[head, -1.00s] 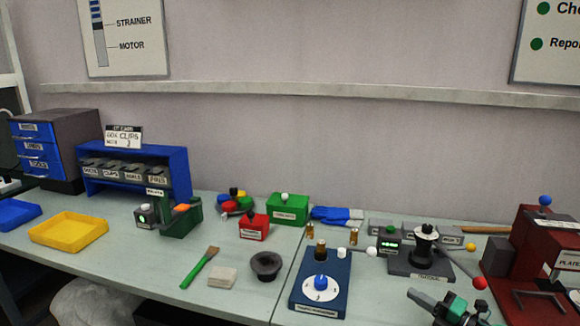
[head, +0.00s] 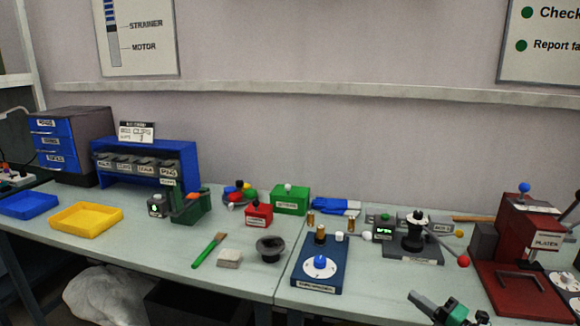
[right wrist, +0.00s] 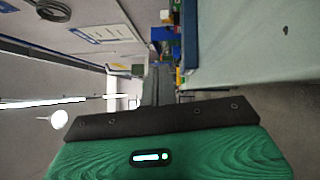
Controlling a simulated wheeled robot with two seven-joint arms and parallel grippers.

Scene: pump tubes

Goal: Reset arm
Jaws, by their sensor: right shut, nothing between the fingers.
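My right gripper (head: 428,306) shows at the bottom of the head view, at the front edge of the table right of the blue dial unit. It is shut and empty, apart from everything on the table. In the right wrist view my dark shut fingers (right wrist: 158,88) reach away from the green gripper body, with the table's side at the upper right. My left gripper is not in the head view.
The blue dial unit (head: 321,270), a dark lever device (head: 414,245) and a red press (head: 512,285) stand on the right table. A yellow tray (head: 86,219), blue clip rack (head: 145,166), green brush (head: 209,250) and black bowl (head: 270,249) are on the left table.

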